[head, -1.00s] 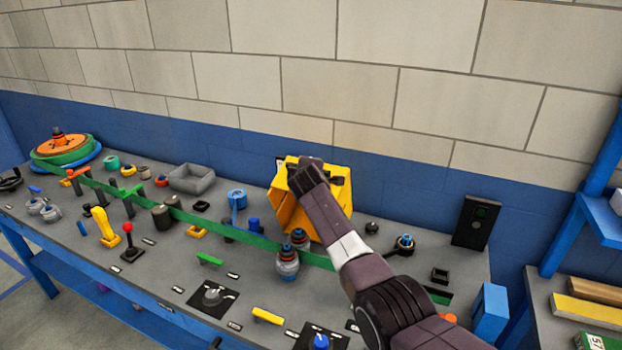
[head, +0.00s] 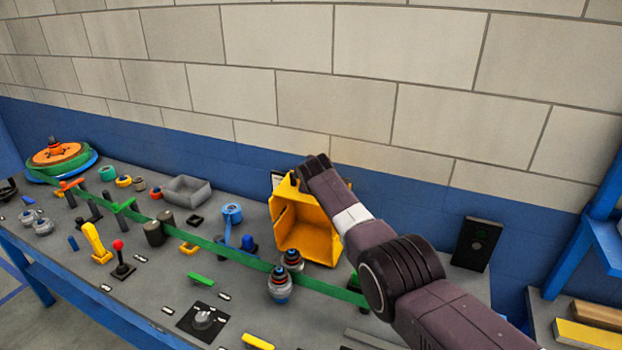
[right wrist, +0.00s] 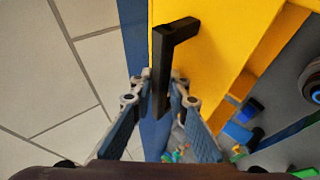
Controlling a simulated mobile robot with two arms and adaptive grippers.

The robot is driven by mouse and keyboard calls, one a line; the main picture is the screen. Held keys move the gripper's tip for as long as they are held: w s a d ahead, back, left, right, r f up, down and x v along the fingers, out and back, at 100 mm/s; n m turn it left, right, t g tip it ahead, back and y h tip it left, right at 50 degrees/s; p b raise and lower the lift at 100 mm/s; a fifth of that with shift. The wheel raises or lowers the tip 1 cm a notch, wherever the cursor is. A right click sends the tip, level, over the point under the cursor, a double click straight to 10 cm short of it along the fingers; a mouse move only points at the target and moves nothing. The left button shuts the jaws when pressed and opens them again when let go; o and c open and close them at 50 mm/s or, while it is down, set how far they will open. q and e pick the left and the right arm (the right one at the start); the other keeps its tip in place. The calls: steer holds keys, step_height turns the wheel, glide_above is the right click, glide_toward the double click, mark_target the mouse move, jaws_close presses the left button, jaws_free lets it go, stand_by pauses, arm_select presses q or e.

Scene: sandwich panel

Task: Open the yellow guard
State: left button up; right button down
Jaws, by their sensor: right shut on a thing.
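The yellow guard (head: 308,232) is a box-like hood at the back of the grey panel in the head view. It is tilted up and back, with its hollow inside facing me. Its black handle (right wrist: 163,70) shows in the right wrist view, fixed to the yellow face (right wrist: 215,45). My right gripper (right wrist: 160,98) is shut on the handle, with a finger on each side. In the head view my right gripper (head: 310,172) is at the guard's top edge, and my own arm partly hides the grip. My left gripper is out of view.
A green strip (head: 235,252) runs across the panel (head: 150,275) in front of the guard. A stacked blue-grey knob (head: 279,288) stands close in front of it, and a blue valve-like part (head: 232,215) to its left. The wall (head: 400,170) is close behind. A black box (head: 477,243) stands at right.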

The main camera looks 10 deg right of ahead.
steer(key=c, duration=2)
jaws_free()
steer(key=shift+o, duration=0.2)
steer(key=shift+s+a+r, duration=0.1)
steer(key=shift+s, duration=0.1)
steer(key=shift+s+r, duration=0.25)
steer(key=shift+r, duration=0.05)
steer(key=v, duration=1.1)
steer(key=shift+f, duration=0.2)
